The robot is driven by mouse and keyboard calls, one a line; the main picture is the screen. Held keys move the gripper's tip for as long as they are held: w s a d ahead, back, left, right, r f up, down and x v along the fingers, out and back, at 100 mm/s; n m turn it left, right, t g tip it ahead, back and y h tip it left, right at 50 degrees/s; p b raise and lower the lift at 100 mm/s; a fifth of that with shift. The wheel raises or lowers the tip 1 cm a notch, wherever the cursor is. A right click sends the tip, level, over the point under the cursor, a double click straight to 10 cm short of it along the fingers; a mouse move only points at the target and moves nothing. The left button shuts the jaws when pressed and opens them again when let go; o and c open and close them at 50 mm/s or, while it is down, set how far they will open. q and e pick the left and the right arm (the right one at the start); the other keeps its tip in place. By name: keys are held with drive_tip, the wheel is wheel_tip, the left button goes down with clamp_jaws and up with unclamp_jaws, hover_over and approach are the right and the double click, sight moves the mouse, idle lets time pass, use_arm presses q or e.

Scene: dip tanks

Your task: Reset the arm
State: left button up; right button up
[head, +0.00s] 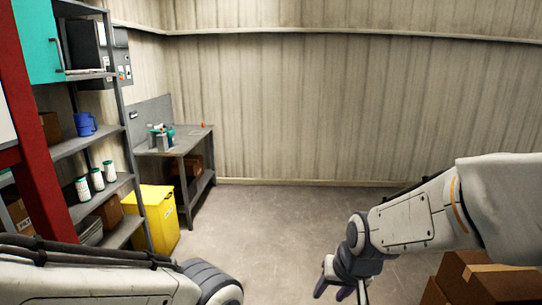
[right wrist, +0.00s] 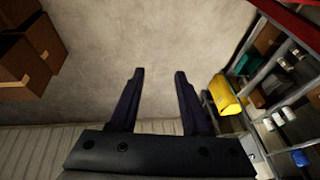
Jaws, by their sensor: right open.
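My right arm comes in from the right in the head view, and its gripper (head: 343,289) hangs low over the grey floor. In the right wrist view the same gripper (right wrist: 158,75) shows its two dark fingers apart, with only floor between them. It is open and holds nothing. My left arm shows at the bottom left of the head view as a white link with a dark joint. Its gripper is out of the picture.
A shelf rack (head: 108,190) with white bottles (head: 97,179) and a blue jug (head: 85,124) stands left. A yellow bin (head: 160,218) and a grey workbench (head: 180,148) stand beside it. Cardboard boxes (head: 470,285) sit at the lower right. The middle floor is clear.

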drive_tip(key=s+d+f+n+g+h, duration=0.1)
drive_tip(key=s+d+f+g, duration=0.1)
drive_tip(key=s+d+f, duration=0.45)
drive_tip(key=s+a+n+g+b, duration=0.2)
drive_tip(key=s+a+n+b, duration=0.5)
drive_tip(key=s+a, duration=0.6)
drive_tip(key=shift+s+a+f+y, duration=0.15)
drive_tip(key=shift+a+f+y, duration=0.2)
drive_tip(key=shift+a, duration=0.3)
